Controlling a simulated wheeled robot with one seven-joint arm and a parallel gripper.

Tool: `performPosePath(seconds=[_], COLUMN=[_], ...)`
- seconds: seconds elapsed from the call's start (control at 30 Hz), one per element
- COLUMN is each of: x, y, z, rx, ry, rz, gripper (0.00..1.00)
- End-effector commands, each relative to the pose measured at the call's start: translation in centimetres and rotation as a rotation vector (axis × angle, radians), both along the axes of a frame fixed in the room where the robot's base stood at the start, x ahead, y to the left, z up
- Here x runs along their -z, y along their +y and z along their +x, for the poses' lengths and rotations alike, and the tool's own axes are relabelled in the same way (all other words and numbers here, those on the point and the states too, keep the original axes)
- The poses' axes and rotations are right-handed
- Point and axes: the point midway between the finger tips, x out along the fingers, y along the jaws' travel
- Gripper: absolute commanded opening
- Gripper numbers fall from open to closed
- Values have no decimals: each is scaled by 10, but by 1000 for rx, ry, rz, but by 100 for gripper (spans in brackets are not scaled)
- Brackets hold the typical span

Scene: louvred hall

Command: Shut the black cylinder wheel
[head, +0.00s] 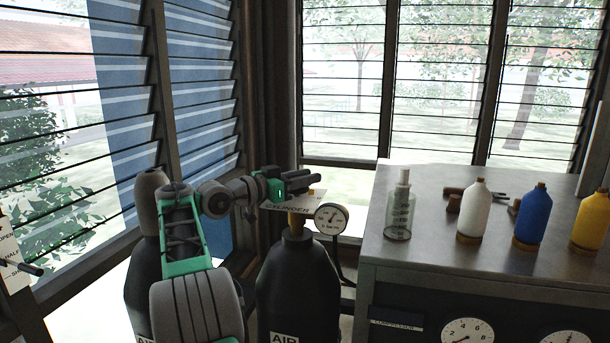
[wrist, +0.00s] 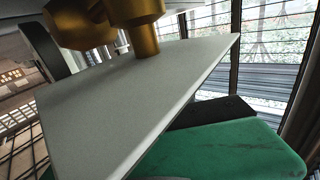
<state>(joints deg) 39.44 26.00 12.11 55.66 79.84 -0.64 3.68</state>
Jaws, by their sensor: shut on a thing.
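The black cylinder (head: 297,285) stands upright in the head view, with a brass valve (head: 296,222) and a round gauge (head: 331,218) on its top. A pale plate lettered "CYLINDER" (head: 285,205) sits at the valve. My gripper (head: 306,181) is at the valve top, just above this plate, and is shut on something. The wheel itself is not clearly seen; it appears hidden at the fingers. In the wrist view the pale plate (wrist: 130,95) fills the middle, with the brass valve (wrist: 143,35) behind it. One green finger (wrist: 230,148) shows below the plate.
Another dark cylinder (head: 149,190) stands to the left, behind my arm. A metal bench (head: 440,250) on the right carries a clear bottle (head: 399,212) and white (head: 474,208), blue (head: 530,218) and yellow (head: 590,222) bottles. Louvred windows stand close behind.

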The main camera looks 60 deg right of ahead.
Motion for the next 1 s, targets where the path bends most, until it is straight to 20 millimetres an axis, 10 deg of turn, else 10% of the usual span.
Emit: performPosePath(seconds=[0.2,0.23,0.47,1.0], x=[-1,-1,-1,4], y=[0,0,0,0], z=[0,0,0,-1], rx=[-1,-1,-1,-54], ry=[-1,-1,0,-2], rz=[-3,-3,-1,-2], gripper=[0,31,50,52])
